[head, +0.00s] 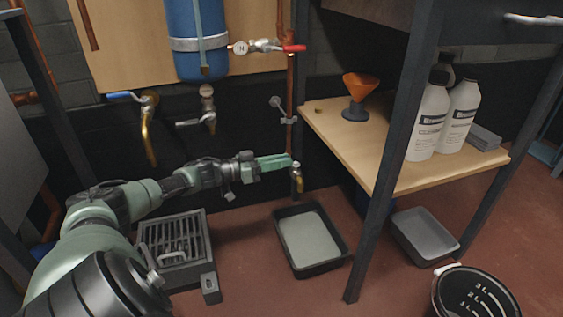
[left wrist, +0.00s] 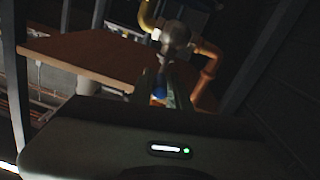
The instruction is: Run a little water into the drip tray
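A black-rimmed tray (head: 312,240) with a flat grey inside lies on the floor below a small brass tap (head: 297,180); I take it for the drip tray. I cannot tell whether it holds water, and no stream shows at the tap. My left gripper (head: 276,162) has its green fingers close together, with the tips at the top of this tap. In the left wrist view, a blue piece, probably the tap's lever, shows between the fingers (left wrist: 164,88), in front of a round metal body (left wrist: 175,36). Whether they grip it is unclear. My right gripper is out of view.
A floor grate (head: 176,245), a grey tray (head: 425,236) and a black bucket (head: 474,293) stand around.

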